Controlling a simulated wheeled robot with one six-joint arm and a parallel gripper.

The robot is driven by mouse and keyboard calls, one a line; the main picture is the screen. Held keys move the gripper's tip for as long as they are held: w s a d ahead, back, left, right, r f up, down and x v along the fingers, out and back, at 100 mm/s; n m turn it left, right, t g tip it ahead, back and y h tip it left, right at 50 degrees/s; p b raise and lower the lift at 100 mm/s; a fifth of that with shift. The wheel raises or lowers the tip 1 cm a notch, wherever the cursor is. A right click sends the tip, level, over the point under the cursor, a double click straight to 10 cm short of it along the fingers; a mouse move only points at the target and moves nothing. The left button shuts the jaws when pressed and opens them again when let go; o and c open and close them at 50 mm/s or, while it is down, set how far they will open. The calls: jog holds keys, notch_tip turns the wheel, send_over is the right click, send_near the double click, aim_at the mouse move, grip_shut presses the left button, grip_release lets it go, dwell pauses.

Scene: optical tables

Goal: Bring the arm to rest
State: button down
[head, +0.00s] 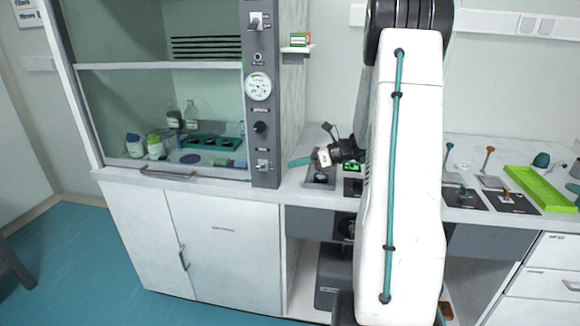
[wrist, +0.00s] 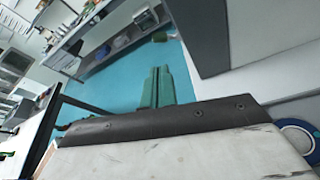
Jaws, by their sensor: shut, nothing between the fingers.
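My gripper (head: 300,161) shows in the head view left of my large white arm link, in front of the worktop beside the fume hood. Its teal fingers point left and look empty. In the wrist view the two green fingers of my gripper (wrist: 157,86) lie side by side, shut, with nothing between them. Behind them is blue floor (wrist: 120,80). My arm is raised and bent, and its white link hides part of the worktop and the wall in the head view.
The fume hood (head: 263,110) stands left, with bottles and a teal rack (head: 205,142) inside. Right of my arm, the worktop holds dark plates with small tools and a green tray (head: 538,188). Open blue floor (head: 60,262) lies at the left.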

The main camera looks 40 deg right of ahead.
jog(key=shift+s, duration=0.1)
dwell(0.5)
jog(key=s+a+r+n+g+h, duration=0.3)
jog(key=s+a+n, duration=0.6)
jog(key=a+n, duration=0.1)
jog(key=s+a+r+n+g+h, duration=0.3)
jog(key=s+a+r+n, duration=0.1)
jog(key=s+a+n, duration=0.5)
jog(key=s+a+r+n+g+h, duration=0.3)
jog(key=s+a+n, duration=0.6)
jog(key=a+n, duration=0.3)
jog(key=shift+a+r+n, duration=0.15)
jog(key=shift+r+n, duration=0.15)
